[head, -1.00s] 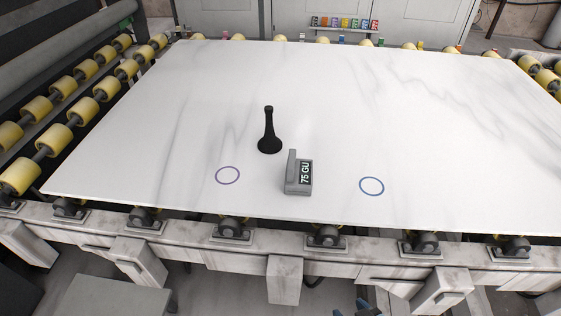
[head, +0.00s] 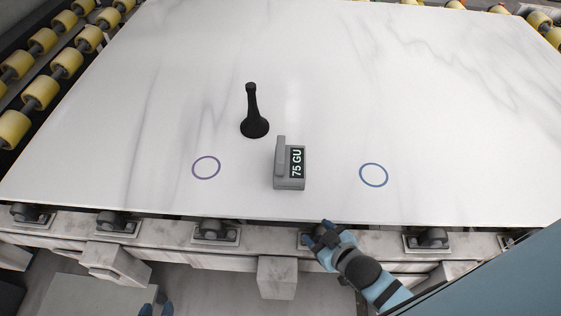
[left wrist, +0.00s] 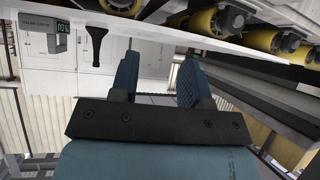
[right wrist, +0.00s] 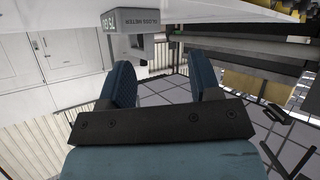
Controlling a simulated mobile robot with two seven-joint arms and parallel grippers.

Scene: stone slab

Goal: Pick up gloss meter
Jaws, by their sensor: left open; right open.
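The gloss meter (head: 284,184), a small grey block with a raised part and a dark "75 GU" display, stands on the white stone slab (head: 420,90) near its front edge. It also shows in the left wrist view (left wrist: 36,42) and right wrist view (right wrist: 145,23). My right gripper (head: 325,236) is open and empty, just in front of the slab's edge, right of the meter and apart from it. Its open fingers fill the right wrist view (right wrist: 166,92). My left gripper (head: 157,309) barely shows at the bottom edge; its fingers are open and empty in the left wrist view (left wrist: 157,85).
A black flared-base tool (head: 254,118) stands behind and left of the meter. Two drawn rings lie on the slab, one left (head: 206,168) and one right (head: 374,175). The grey roller frame (head: 275,240) runs along the front edge. The rest of the slab is clear.

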